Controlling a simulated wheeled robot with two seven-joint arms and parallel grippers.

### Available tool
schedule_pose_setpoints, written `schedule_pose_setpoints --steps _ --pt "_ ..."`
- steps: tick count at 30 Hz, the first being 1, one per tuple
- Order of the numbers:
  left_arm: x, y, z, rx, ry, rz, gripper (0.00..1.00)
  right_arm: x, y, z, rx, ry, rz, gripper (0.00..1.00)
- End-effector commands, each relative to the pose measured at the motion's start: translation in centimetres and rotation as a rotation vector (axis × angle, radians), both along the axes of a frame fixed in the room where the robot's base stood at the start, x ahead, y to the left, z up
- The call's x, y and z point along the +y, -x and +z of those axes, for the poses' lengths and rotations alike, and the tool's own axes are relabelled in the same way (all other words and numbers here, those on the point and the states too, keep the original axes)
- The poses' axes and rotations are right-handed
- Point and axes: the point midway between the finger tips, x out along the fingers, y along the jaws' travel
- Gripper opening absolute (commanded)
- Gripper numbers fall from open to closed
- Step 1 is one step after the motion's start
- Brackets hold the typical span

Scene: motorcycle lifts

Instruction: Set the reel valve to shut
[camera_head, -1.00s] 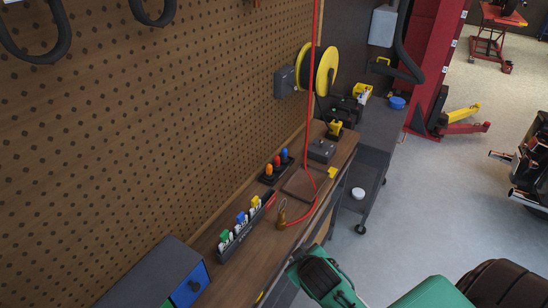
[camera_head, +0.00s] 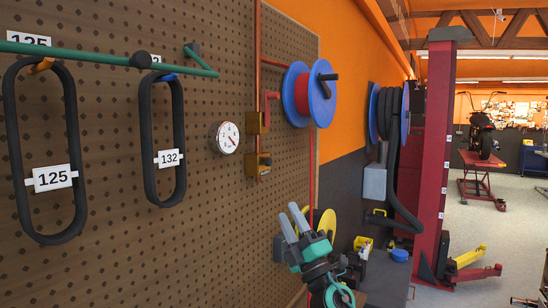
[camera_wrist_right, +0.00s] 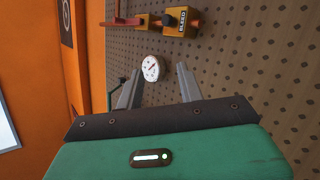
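Two brass valve blocks are on the pegboard: an upper one (camera_head: 255,122) beside a red pipe, and a lower one (camera_head: 258,165) with a dark knob. In the right wrist view, one block (camera_wrist_right: 181,20) is labelled BLEED; the other block (camera_wrist_right: 148,21) sits beside a red handle or pipe (camera_wrist_right: 120,21). I cannot read a reel label or tell the valve's setting. My right gripper (camera_head: 289,213) is raised below and to the right of the blocks in the head view, apart from them. Its fingers (camera_wrist_right: 158,88) are open and empty. My left gripper is not in view.
A white gauge (camera_head: 226,137) is on the pegboard left of the blocks. A blue reel with red hose (camera_head: 310,94) sticks out at right. A red lift post (camera_head: 437,150) stands beyond.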

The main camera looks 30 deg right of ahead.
Motion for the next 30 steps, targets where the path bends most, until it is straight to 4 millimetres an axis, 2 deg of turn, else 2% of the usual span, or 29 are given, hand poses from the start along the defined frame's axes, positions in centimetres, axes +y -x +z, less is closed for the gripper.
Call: schedule_pose_setpoints --steps 1,6,11,15,19,24,30 --pt "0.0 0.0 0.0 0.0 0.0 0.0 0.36 0.2 -0.1 2.7 -0.051 0.1 -0.012 0.38" --pt "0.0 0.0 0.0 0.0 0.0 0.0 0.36 0.6 -0.6 9.3 -0.151 0.431 -0.074 0.38" --pt "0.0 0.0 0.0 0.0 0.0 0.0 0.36 -0.4 -1.1 14.4 -0.175 0.723 -0.175 0.38" --pt "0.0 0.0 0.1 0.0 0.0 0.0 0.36 -2.6 -1.4 18.1 -0.139 0.936 -0.284 0.38" --pt "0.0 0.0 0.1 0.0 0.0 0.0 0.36 -5.2 -1.4 20.6 -0.079 1.067 -0.373 0.38" --pt "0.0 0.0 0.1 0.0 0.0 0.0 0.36 -7.5 -1.3 22.4 -0.017 1.15 -0.441 0.38" --pt "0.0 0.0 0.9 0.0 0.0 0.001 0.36 -7.7 -2.1 23.4 0.002 1.169 -0.456 0.38"
